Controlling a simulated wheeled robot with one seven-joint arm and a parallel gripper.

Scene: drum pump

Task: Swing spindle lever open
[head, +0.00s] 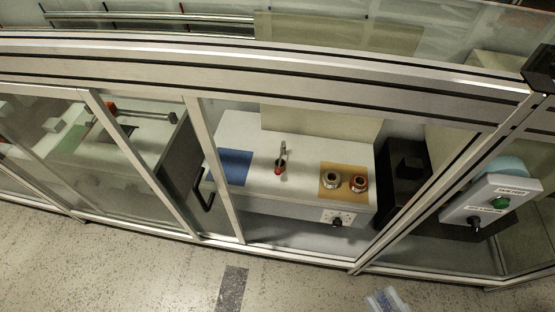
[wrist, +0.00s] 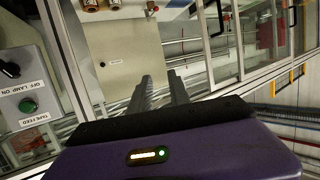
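A small upright lever with a grey handle and a red part at its base (head: 281,165) stands on the white bench top (head: 245,130) behind the glass. Farther left, a grey rod with a red end (head: 146,115) lies over another bench. No label shows which one is the spindle lever. My gripper (wrist: 160,85) shows only in the wrist view; its two dark fingers are apart with nothing between them. They point toward a beige cabinet door (wrist: 127,60) and touch nothing that I can see.
An aluminium frame (head: 300,75) with glass panels surrounds the benches. A black door handle (head: 204,190) is on it. A blue pad (head: 235,167) and a tan pad with two round fittings (head: 345,178) flank the lever. A control box (head: 490,200) with a green button stands right.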

